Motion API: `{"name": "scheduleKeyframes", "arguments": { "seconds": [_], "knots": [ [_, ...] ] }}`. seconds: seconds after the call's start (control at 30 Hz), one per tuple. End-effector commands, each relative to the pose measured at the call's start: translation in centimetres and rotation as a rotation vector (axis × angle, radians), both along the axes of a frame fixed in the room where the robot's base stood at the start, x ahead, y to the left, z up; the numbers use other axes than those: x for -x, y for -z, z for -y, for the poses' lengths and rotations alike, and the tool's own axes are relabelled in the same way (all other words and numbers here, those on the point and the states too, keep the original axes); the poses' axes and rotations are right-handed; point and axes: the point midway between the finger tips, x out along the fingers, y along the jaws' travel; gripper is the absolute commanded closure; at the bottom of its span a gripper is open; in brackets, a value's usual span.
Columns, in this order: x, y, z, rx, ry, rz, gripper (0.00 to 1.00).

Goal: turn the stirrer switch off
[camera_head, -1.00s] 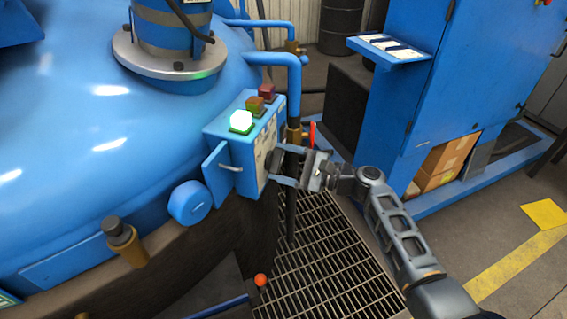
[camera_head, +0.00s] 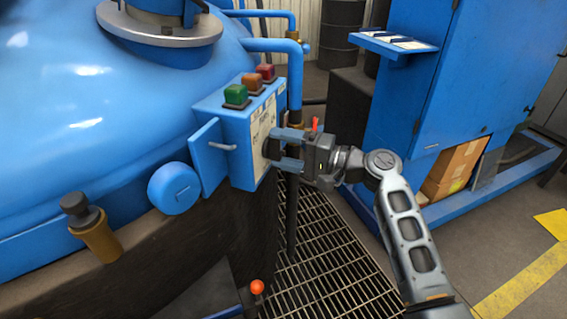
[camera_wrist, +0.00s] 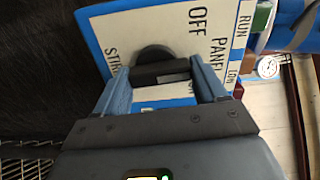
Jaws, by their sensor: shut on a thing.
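In the wrist view the panel (camera_wrist: 118,35) bears the words OFF, PANEL and RUN. The dark switch knob (camera_wrist: 156,54) sits on it, between my fingers. My gripper (camera_head: 272,151) is at the panel, shut on the knob; it also shows in the wrist view (camera_wrist: 160,78). The fingers hide part of the knob. The green lamp (camera_head: 236,94) on the box top looks unlit.
Orange (camera_head: 253,82) and red (camera_head: 265,71) lamps sit beside the green one. A vertical pipe (camera_head: 295,85) runs close behind the box. Metal grating (camera_head: 325,255) lies below my gripper. A blue cabinet (camera_head: 470,80) stands right.

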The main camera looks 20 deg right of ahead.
Motion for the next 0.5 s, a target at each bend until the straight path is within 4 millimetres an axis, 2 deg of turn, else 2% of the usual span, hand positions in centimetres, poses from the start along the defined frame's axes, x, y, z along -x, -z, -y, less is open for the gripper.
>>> {"name": "scheduleKeyframes", "arguments": {
  "seconds": [0.03, 0.5],
  "knots": [
    [0.07, 0.90, -0.11, 0.031, -0.003, 0.031, 0.59],
    [0.14, 0.85, -0.14, 0.329, -0.002, 0.339, 0.59]
  ]
}}
